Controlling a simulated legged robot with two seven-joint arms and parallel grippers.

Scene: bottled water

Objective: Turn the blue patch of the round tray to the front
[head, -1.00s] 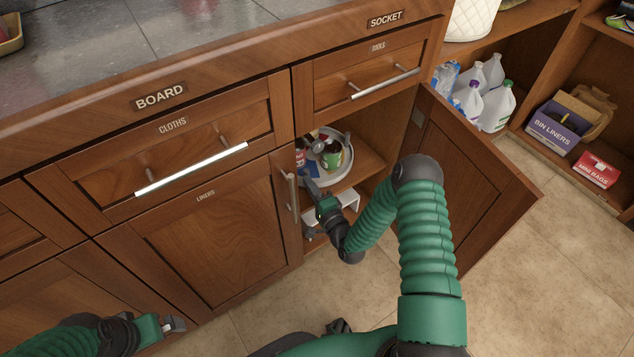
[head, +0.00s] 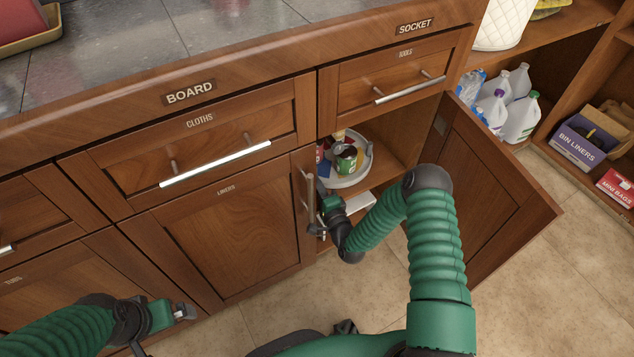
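The round tray (head: 366,169) is pale, with a raised rim, and sits on a shelf inside the open cabinet. A green and red can (head: 346,160) stands on it, with other small items behind and to the left. I cannot make out a blue patch on the rim; the tray's left side is hidden by the cabinet front. My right gripper (head: 321,188) is at the left edge of the cabinet opening, in front of and below the tray; its fingertips are too small and partly hidden to read. My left gripper (head: 184,312) is low at left, away from the cabinet, apparently empty.
The open cabinet door (head: 490,190) stands at right of my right arm. The closed door's upright handle (head: 310,203) is close beside my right gripper. A white object (head: 358,204) lies below the tray. Jugs (head: 520,117) and boxes (head: 580,143) are at far right.

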